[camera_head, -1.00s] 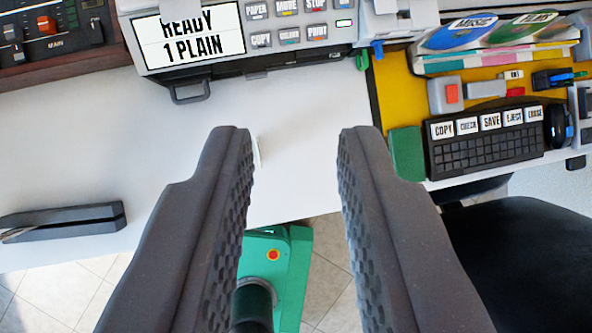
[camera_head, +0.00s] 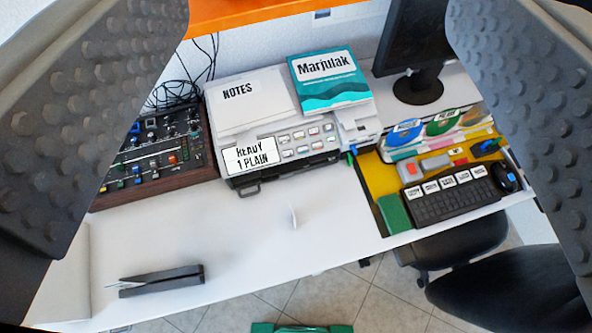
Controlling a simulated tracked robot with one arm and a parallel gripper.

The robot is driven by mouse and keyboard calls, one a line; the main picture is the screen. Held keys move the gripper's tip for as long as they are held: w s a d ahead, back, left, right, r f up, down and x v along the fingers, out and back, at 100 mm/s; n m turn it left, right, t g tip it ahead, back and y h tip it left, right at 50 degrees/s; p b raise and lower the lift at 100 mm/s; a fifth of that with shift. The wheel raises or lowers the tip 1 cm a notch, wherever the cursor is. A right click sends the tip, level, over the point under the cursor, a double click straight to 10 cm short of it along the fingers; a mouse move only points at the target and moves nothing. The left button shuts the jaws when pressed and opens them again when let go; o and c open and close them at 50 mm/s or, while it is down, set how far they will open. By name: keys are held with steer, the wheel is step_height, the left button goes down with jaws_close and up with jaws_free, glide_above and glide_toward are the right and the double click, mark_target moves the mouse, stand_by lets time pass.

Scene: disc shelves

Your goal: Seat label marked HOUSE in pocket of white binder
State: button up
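My gripper (camera_head: 318,30) is open and empty; its two dark, dimpled fingers fill the left and right sides of the picture, high above the desk. A small thin white piece (camera_head: 293,216) stands nearly edge-on on the white desk; it could be the label, but no HOUSE marking can be read. A pale flat panel (camera_head: 66,283) shows at the lower left, partly behind the left finger; I cannot tell whether it is the white binder. No pocket can be made out.
A printer (camera_head: 280,158) bears white NOTES sheets (camera_head: 250,105) and a teal Marjulak book (camera_head: 330,85). A mixer (camera_head: 155,150) stands left, a dark stapler-like object (camera_head: 162,281) in front. A keyboard (camera_head: 450,203) and discs (camera_head: 445,122) are right. The desk's middle is mostly clear.

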steer(key=w+f+m+g+h+b, duration=0.15)
steer(key=w+f+m+g, duration=0.35)
steer(key=f, duration=0.7)
steer(key=w+f+m+g+y+b, duration=0.1)
steer(key=w+f+m+g+b, duration=0.1)
steer(key=w+f, duration=0.75)
steer(key=shift+s+a+f+m+g+b, duration=0.45)
steer(key=shift+f+m+g+b, duration=0.85)
steer(key=shift+f, duration=5.9)
steer(key=shift+s+a+f+m+g+b, duration=0.1)
steer(key=shift+a+f+m+g+b, duration=0.85)
steer(key=shift+f, duration=6.3)
steer(key=shift+s+a+f+m+g+b, duration=0.25)
steer(key=shift+f+m+g+b, duration=1.35)
steer(key=shift+f, duration=5.6)
steer(key=shift+n+g+p, duration=0.25)
steer(key=shift+p, duration=0.1)
steer(key=c, duration=1.1)
steer(key=shift+r, duration=0.15)
